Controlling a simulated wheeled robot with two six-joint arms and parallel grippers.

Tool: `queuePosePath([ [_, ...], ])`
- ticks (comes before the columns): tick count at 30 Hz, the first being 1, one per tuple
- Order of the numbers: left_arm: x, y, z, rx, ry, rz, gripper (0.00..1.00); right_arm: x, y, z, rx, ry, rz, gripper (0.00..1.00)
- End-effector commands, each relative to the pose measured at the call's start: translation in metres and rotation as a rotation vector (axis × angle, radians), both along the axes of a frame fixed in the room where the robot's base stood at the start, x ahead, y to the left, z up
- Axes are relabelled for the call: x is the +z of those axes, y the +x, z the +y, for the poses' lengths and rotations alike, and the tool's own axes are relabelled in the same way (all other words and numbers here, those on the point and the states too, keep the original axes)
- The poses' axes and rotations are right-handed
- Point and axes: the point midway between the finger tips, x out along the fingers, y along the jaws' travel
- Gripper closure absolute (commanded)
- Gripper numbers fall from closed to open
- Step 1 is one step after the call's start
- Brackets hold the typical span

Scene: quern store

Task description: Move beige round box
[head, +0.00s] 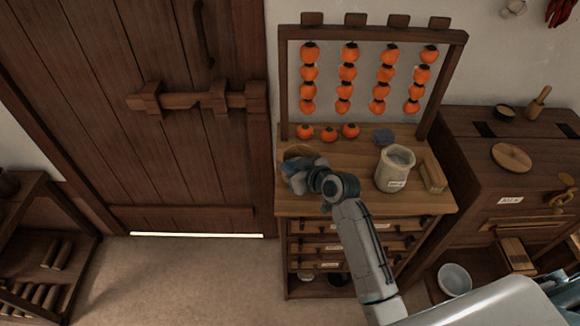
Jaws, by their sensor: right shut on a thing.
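A tan-beige round box (299,151) shows at the left end of the wooden cabinet top, partly hidden behind my gripper. My right gripper (291,169) reaches over the cabinet from the lower right and is shut on this box. The fingers and the near side of the box are hard to make out, and I cannot tell whether the box touches the cabinet top. My left gripper is not in view.
The cabinet top (340,204) also holds a pale jar (391,174), a wooden block (433,174), a small blue-grey item (383,136) and loose orange fruits (350,131). A frame (284,90) with hanging fruit strings stands behind. A brown chest (480,170) stands right.

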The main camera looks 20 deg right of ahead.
Motion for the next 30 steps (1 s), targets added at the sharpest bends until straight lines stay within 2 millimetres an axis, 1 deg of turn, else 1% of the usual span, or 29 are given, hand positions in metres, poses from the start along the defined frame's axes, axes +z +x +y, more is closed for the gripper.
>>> queuePosePath([
  [1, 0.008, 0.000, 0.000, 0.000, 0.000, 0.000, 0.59, -0.004, 0.000, 0.000, 0.000, 0.002, 0.003, 1.00],
  [2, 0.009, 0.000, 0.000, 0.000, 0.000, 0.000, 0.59, -0.007, 0.000, 0.000, -0.001, 0.001, 0.002, 1.00],
  [5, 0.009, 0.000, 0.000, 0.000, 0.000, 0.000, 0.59, -0.014, 0.000, 0.000, -0.001, 0.001, -0.002, 1.00],
  [10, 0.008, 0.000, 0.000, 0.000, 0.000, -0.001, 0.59, -0.015, 0.000, 0.000, -0.001, 0.001, -0.003, 1.00],
  [11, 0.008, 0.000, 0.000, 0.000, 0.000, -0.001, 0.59, -0.016, 0.000, 0.000, 0.000, 0.001, -0.001, 0.86],
  [12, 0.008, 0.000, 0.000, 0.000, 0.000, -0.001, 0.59, -0.016, 0.000, 0.000, 0.000, 0.001, -0.001, 0.78],
  [14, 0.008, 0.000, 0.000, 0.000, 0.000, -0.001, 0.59, -0.016, 0.000, 0.000, 0.000, 0.001, -0.001, 0.68],
  [24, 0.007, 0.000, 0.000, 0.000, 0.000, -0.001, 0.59, -0.015, -0.003, -0.002, -0.001, 0.000, -0.001, 0.68],
  [26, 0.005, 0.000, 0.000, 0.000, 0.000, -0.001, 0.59, -0.014, -0.007, -0.004, -0.001, -0.001, -0.001, 0.68],
  [30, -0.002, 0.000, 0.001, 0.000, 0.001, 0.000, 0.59, -0.007, -0.024, -0.012, 0.000, -0.002, -0.002, 0.68],
])
